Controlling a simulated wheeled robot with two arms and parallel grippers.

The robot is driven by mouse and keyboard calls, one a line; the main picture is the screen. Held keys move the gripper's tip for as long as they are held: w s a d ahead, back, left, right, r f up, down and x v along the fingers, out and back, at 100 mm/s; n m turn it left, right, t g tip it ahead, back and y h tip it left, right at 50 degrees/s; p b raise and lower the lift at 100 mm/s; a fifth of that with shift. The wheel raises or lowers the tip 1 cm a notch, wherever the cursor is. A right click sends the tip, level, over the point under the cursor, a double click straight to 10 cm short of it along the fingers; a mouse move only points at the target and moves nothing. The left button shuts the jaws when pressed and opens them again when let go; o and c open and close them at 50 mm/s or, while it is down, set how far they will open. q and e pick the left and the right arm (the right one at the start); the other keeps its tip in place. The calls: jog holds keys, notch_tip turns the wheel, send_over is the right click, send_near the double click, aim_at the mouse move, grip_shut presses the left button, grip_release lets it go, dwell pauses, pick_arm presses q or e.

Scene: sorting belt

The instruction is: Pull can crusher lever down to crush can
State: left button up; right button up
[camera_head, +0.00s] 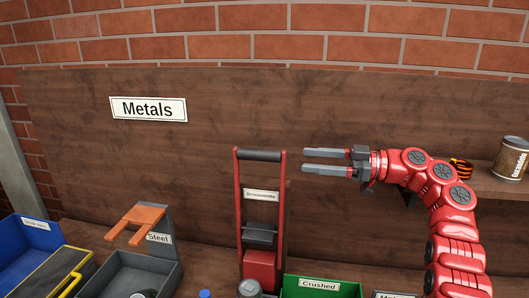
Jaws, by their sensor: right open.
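The can crusher (260,265) has a red frame and stands against the brown wooden board. Its lever is a red U-shaped bar with a dark grip (259,155) across the top, and it is raised upright. A grey can top (250,288) shows at the bottom edge in front of the red block; whether it sits in the crusher I cannot tell. My right gripper (305,161) is open and empty, its two fingers pointing left. In the picture it is just right of the lever's grip, with a gap between them. My left gripper is not in view.
A green bin labelled Crushed (319,285) is right of the crusher. A grey bin labelled Steel (130,270) and a blue bin (28,245) are at the left. A shelf (488,186) at the right holds a tin can (511,158), behind my right arm.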

aim_at(264, 156)
jog(key=a+p, duration=0.1)
jog(key=a, duration=0.2)
jog(key=w+a+p, duration=0.1)
jog(key=a, duration=0.3)
jog(key=w+a+p, duration=0.1)
jog(key=a, duration=0.2)
jog(key=shift+w+a, duration=0.1)
jog(key=shift+a, duration=0.15)
jog(key=shift+w+a+f+p, duration=0.1)
jog(key=shift+w+a+p, duration=0.15)
jog(key=shift+a, duration=0.35)
grip_shut()
dwell(0.3)
